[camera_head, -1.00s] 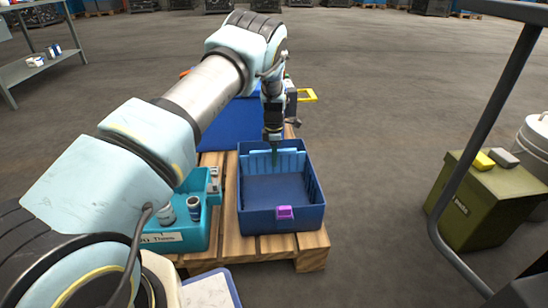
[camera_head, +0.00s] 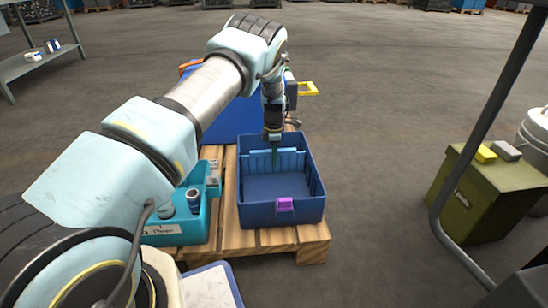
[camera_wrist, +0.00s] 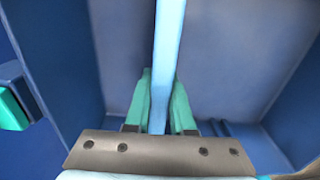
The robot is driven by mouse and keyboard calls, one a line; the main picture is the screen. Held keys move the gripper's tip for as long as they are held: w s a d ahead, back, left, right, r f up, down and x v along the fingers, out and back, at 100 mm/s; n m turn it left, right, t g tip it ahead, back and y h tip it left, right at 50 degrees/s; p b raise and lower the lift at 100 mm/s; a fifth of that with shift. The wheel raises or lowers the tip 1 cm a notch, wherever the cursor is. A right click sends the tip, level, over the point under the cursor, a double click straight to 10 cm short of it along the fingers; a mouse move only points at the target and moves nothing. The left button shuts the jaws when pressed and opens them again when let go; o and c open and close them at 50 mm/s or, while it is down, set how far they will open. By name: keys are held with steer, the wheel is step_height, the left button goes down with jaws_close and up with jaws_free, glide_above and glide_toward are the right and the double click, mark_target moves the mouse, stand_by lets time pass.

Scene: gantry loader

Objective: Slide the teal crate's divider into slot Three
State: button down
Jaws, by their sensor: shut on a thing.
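My gripper (camera_head: 275,158) points down into the dark blue crate (camera_head: 282,215) near its back wall. Its green fingers (camera_wrist: 160,90) are shut on a light blue divider (camera_wrist: 168,60), which shows edge-on in the wrist view. In the head view the divider (camera_head: 261,153) stands upright close to the ribbed back wall. Whether it sits in a slot or is clear of the floor I cannot tell. The teal crate (camera_head: 192,238) is to the left, partly hidden by my arm. It has a white label (camera_head: 160,230) that seems to read "Three", and holds jars (camera_head: 194,197).
Both crates stand on a wooden pallet (camera_head: 312,243). A larger blue box (camera_head: 232,122) stands behind. An olive box (camera_head: 468,195) with small blocks is at the right. Open floor lies between.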

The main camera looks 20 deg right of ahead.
jaws_free()
stand_by(0.9)
steer(key=shift+r, duration=0.1)
steer(key=shift+r+p, duration=2.6)
steer(key=shift+r, duration=0.8)
